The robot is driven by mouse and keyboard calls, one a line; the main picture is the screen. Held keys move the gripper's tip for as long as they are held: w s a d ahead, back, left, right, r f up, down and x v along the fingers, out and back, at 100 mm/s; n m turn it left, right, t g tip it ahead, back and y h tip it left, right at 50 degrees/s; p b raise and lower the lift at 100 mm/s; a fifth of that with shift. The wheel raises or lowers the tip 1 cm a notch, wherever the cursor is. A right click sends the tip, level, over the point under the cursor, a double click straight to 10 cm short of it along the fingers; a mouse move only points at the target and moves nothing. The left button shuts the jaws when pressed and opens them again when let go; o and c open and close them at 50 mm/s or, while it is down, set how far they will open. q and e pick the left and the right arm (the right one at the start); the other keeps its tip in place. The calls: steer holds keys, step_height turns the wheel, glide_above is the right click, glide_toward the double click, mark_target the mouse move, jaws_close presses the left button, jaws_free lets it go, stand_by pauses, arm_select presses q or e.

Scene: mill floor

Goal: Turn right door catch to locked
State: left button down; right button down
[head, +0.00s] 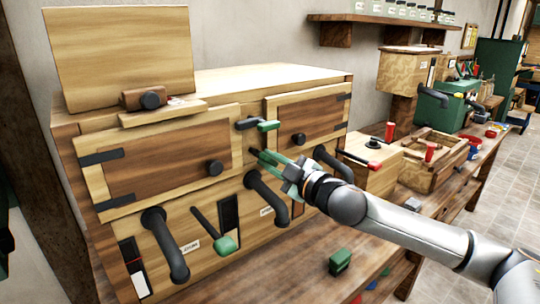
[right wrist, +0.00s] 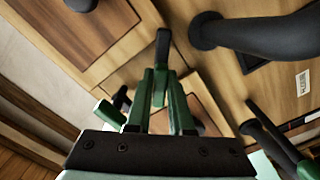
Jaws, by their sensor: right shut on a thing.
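The wooden cabinet has a left door (head: 165,160) and a right door (head: 310,112), both lying against its front. Between them is an upper catch (head: 247,123) with a dark bar and a green grip pointing right. Below it, my right gripper (head: 273,158) is shut on a second catch, whose dark bar shows past the fingertips. In the right wrist view, this held catch (right wrist: 163,48) sticks out beyond my green fingers (right wrist: 167,98), which hide most of its grip. I cannot tell for certain which door it serves. My left gripper is not in view.
Dark curved handles (head: 268,198) and a green-ended lever (head: 225,240) stick out below the doors. A round knob (head: 298,139) is on the right door. A wooden box (head: 370,160) stands right of the cabinet. A green block (head: 340,261) lies on the bench in front.

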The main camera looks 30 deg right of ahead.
steer(key=shift+r+n+p, duration=0.15)
steer(key=shift+n+p, duration=0.25)
steer(key=shift+n, duration=0.6)
steer(key=shift+n+p, duration=0.45)
steer(key=shift+n, duration=0.45)
arm_select(q)
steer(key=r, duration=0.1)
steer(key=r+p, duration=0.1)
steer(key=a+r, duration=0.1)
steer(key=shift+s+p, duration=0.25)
steer(key=shift+p, duration=0.15)
arm_select(e)
steer(key=n, duration=0.4)
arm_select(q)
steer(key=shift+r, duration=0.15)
arm_select(e)
steer(key=shift+n, duration=0.4)
steer(key=c, duration=0.8)
jaws_free()
steer(key=shift+s, duration=0.1)
